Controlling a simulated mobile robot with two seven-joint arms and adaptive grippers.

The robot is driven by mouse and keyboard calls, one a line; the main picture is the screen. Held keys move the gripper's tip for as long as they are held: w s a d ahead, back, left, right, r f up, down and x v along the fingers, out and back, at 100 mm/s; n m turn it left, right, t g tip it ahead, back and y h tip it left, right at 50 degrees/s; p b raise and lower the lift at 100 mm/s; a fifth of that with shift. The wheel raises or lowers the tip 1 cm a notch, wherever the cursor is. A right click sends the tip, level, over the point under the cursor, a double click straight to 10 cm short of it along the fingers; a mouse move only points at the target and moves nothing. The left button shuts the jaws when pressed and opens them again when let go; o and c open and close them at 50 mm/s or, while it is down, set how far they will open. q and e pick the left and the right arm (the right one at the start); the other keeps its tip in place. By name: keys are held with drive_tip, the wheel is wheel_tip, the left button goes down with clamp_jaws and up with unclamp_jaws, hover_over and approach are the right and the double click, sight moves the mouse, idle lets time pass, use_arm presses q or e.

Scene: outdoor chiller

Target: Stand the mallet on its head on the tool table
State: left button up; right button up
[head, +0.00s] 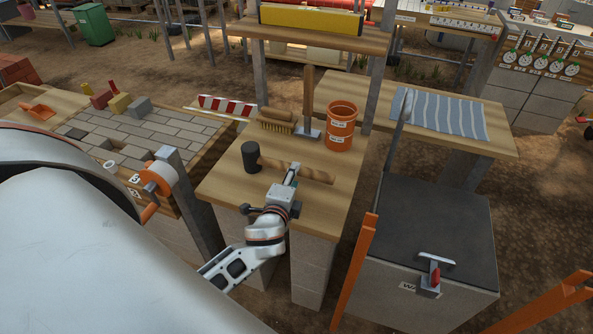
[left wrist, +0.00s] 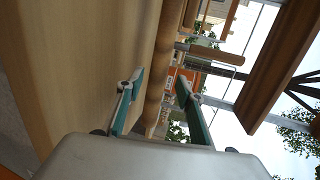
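The mallet lies on its side on the wooden tool table (head: 230,190). Its black head (head: 251,156) is at the left, and its wooden handle (head: 318,174) points right. My left gripper (head: 291,174) is over the handle, near its middle. In the left wrist view its two teal fingers (left wrist: 157,97) are apart. The handle (left wrist: 169,62) runs in the gap between them, and I see no clear contact. The mallet head is hidden in the left wrist view. My right gripper is in neither view.
Behind the mallet stand a brush (head: 276,121), an upright wooden-handled tool (head: 308,100) and an orange tub (head: 341,128). A shelf (head: 310,36) with a yellow level rises at the back. The table's front left is clear. A side table holds a striped cloth (head: 440,113).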

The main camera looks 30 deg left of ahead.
use_arm(q)
drive_tip(key=v, duration=0.7)
drive_tip(key=shift+s, duration=0.1)
drive_tip(key=shift+a, duration=0.1)
